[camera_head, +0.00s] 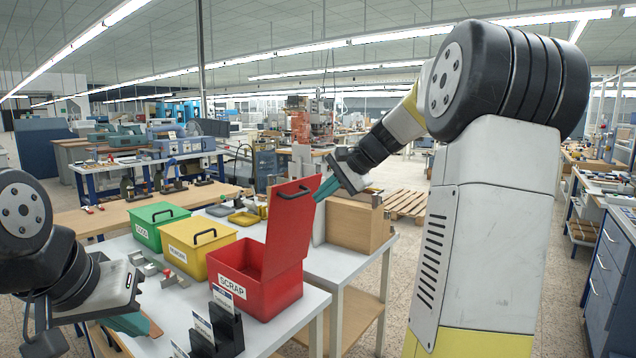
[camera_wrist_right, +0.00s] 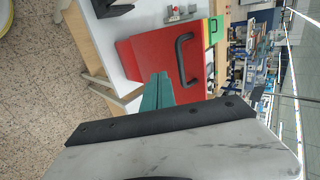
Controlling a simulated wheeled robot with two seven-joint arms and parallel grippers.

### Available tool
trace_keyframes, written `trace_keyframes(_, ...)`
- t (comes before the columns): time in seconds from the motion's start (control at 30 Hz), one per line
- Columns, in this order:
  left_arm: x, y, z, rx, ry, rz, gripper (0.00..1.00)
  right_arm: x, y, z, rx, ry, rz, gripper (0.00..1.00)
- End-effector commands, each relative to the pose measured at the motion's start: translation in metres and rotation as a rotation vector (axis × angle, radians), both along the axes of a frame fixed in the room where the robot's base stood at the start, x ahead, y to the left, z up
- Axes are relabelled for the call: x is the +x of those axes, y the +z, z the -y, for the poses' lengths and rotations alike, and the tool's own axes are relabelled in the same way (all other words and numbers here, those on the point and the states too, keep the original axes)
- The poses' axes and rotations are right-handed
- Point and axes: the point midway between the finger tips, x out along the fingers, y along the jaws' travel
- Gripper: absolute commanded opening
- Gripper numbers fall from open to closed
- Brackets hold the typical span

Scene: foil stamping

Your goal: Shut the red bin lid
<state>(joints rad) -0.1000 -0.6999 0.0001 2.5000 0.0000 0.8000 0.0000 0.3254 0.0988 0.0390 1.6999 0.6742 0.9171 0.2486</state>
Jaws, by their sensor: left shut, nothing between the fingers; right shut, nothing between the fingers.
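The red bin (camera_head: 262,290), labelled SCRAP, stands on the white table with its lid (camera_head: 290,228) raised upright and its inside exposed. A black handle (camera_head: 293,191) is near the lid's top. My right gripper (camera_head: 326,188) is shut and empty beside the upper right edge of the lid. In the right wrist view its teal fingers (camera_wrist_right: 157,92) overlap the red lid (camera_wrist_right: 150,52), and a black handle (camera_wrist_right: 184,60) shows; I cannot tell whether they touch the lid. My left gripper (camera_head: 132,323) is shut and empty at the lower left, away from the red bin.
A yellow bin (camera_head: 205,262) and a green bin (camera_head: 148,232), both with lids down, stand left of the red bin. A black card holder (camera_head: 226,325) stands in front of it. A cardboard-coloured box (camera_head: 357,226) is behind on the right. Small metal parts (camera_head: 145,263) lie at left.

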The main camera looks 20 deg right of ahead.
Motion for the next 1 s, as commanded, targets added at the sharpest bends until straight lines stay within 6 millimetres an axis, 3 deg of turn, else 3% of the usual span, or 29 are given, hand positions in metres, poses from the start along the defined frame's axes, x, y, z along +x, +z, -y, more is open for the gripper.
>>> trace_keyframes(0.1, 0.0, 0.0, 0.0, 0.0, 0.0, 0.0, 0.0, 0.016, 0.0, -0.013, -0.001, 0.004, 0.001, 0.0)
trace_keyframes(0.3, 0.0, 0.0, 0.0, 0.0, 0.0, 0.0, 0.0, 0.029, 0.001, -0.023, -0.001, 0.0, 0.001, 0.0)
trace_keyframes(0.77, 0.0, 0.0, 0.0, 0.0, 0.0, 0.0, 0.0, 0.031, 0.002, -0.025, -0.004, 0.001, -0.002, 0.0)
trace_keyframes(1.0, 0.0, 0.0, 0.0, 0.0, 0.0, 0.0, 0.0, 0.041, 0.01, -0.037, -0.04, 0.006, -0.046, 0.0)
